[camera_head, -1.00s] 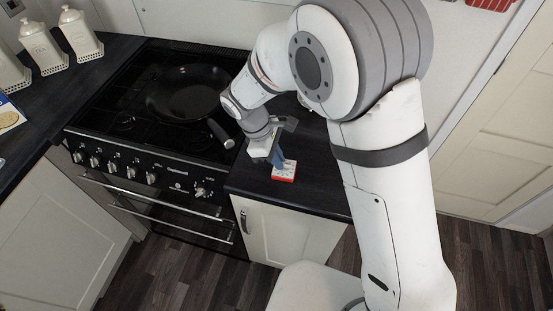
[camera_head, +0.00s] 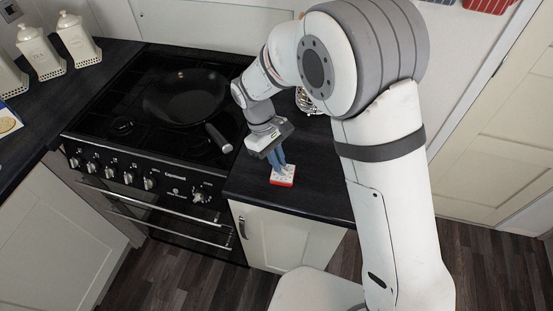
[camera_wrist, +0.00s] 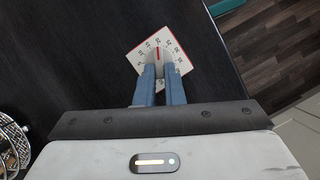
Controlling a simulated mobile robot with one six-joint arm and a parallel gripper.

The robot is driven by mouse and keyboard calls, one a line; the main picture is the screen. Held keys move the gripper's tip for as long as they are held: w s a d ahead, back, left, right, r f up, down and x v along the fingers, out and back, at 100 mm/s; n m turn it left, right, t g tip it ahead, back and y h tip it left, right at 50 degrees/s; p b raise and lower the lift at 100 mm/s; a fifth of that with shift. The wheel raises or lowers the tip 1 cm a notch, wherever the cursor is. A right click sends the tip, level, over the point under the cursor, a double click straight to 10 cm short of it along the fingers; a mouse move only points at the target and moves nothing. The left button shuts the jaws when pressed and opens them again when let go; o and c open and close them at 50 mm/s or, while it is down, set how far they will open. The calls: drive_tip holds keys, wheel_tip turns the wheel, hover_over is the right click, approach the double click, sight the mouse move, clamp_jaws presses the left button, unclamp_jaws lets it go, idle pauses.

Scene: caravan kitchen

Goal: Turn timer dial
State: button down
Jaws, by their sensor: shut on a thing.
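The timer (camera_head: 283,179) is a small square with a white numbered face and red sides, lying on the dark worktop right of the stove. In the wrist view the timer (camera_wrist: 160,52) shows numbers around its face and a grey dial (camera_wrist: 158,63) with a red pointer mark. My gripper (camera_head: 280,166) reaches down onto the timer from above. In the wrist view the blue fingers of my gripper (camera_wrist: 160,72) are shut on the dial, one on each side. The fingertips hide part of the dial and the near part of the face.
A dark frying pan (camera_head: 187,97) sits on the stove (camera_head: 118,104), its handle pointing toward the worktop (camera_head: 310,199). A shiny metal wire item (camera_wrist: 14,138) stands at the wrist view's left edge. White canisters (camera_head: 78,38) stand at the far left. The worktop around the timer is clear.

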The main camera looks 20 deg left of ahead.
drive_tip(key=shift+s+d+f, duration=0.15)
drive_tip(key=shift+f, duration=0.15)
drive_tip(key=c, duration=1.5)
unclamp_jaws()
drive_tip(key=shift+r, duration=0.1)
drive_tip(key=shift+r, duration=0.1)
drive_tip(key=b+v, duration=0.1)
drive_tip(key=v, duration=0.6)
drive_tip(key=shift+a+r, duration=0.25)
drive_tip(key=shift+w, duration=0.25)
